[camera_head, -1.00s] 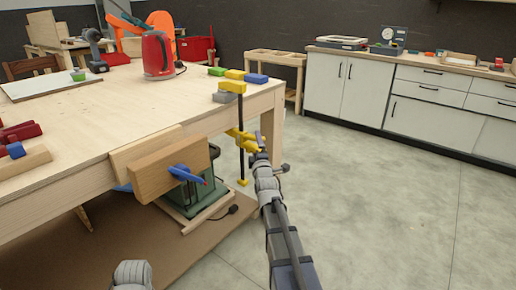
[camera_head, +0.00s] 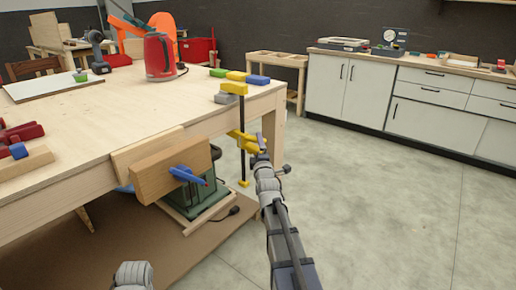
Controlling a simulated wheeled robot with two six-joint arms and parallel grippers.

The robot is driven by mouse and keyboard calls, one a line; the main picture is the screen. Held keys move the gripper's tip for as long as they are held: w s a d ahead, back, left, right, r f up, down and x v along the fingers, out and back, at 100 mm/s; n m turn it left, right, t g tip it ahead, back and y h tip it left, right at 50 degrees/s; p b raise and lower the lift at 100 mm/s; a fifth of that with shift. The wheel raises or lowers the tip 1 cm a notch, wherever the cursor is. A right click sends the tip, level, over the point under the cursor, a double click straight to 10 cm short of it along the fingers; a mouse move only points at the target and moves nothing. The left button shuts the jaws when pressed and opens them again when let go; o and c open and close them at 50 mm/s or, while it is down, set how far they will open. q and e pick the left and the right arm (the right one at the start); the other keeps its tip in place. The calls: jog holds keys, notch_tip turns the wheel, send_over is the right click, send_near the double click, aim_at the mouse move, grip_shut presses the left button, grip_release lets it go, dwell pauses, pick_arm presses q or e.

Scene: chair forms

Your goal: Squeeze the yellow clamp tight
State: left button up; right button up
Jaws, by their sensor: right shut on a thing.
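The yellow clamp (camera_head: 233,87) stands at the right corner of the wooden workbench (camera_head: 70,125). Its upper yellow jaw rests on the bench top, and its dark bar runs down past the edge to a yellow foot. My right gripper (camera_head: 258,146) is at the clamp's yellow lower jaw and handle (camera_head: 242,138), below the bench top. It is shut on the handle; its fingertips are small and partly hidden. Of my left arm only a grey part shows at the bottom edge; its gripper is out of view.
Green, blue and grey blocks (camera_head: 257,80) lie around the clamp's top. A red kettle (camera_head: 159,55) stands further back on the bench. A wooden vise (camera_head: 172,173) with a blue handle juts from the front. Open floor (camera_head: 370,210) lies to the right.

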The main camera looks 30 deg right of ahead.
jog(key=shift+w+f, duration=0.1)
grip_shut()
jog(key=o, duration=1.1)
grip_release()
jog(key=shift+f, duration=0.15)
jog(key=shift+o, duration=0.5)
grip_shut()
jog(key=shift+o, duration=0.6)
grip_release()
